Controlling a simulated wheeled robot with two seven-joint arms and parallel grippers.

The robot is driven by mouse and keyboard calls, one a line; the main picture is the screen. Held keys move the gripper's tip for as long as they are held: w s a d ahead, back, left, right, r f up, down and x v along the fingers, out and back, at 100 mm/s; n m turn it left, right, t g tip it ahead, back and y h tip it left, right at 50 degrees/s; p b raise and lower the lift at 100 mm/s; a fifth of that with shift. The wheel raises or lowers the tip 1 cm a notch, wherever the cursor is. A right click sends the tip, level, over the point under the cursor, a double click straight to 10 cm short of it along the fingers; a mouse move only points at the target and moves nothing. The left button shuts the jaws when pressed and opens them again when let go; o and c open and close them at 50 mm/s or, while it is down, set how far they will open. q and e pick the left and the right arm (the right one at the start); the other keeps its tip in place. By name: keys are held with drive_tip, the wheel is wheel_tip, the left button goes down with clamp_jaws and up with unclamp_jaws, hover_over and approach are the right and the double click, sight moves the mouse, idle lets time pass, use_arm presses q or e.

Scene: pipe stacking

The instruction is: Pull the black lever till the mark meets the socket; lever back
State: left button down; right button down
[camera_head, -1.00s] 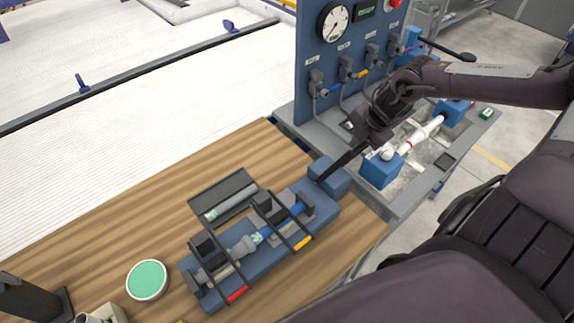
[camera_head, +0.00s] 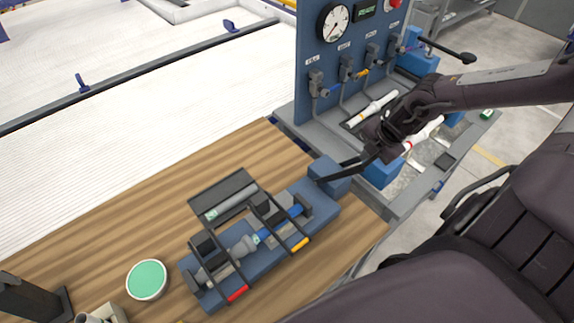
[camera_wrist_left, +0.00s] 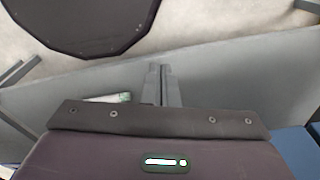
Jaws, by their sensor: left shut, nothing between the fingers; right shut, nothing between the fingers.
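The blue pipe fixture (camera_head: 250,268) lies on the wooden table in the head view. It holds a grey socket piece (camera_head: 243,247) and a pipe with a blue length (camera_head: 272,236) under black clamp bars; whether a mark meets the socket is too small to tell. The black lever (camera_head: 345,172) leans right from the blue block (camera_head: 327,171) at the fixture's far end. My right gripper (camera_head: 368,157) is shut at the lever's outer end; contact is unclear. My left gripper (camera_wrist_left: 163,86) is shut and empty in the left wrist view, above a grey surface.
A blue panel (camera_head: 340,65) with gauge and valves stands behind the right-hand bench. White pipes (camera_head: 372,108) lie there, and another black-knobbed handle (camera_head: 467,57) juts out behind. A green-topped round tub (camera_head: 147,279) stands left of the fixture. The table behind the fixture is clear.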

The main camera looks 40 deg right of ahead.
drive_tip(key=shift+s+f, duration=0.5)
drive_tip(key=shift+s, duration=0.25)
drive_tip(key=shift+s+d+f, duration=0.1)
drive_tip(key=shift+s+f, duration=0.05)
drive_tip(key=shift+s, duration=0.05)
drive_tip(key=shift+s+d+f, duration=0.1)
drive_tip(key=shift+s+f, duration=1.3)
drive_tip(key=shift+s, duration=0.05)
idle(2.1)
drive_tip(key=shift+w+r, duration=0.1)
drive_tip(key=w+v, duration=0.1)
drive_tip(key=v, duration=0.7)
drive_tip(key=shift+r, duration=0.55)
drive_tip(key=shift+s, duration=0.2)
idle(0.4)
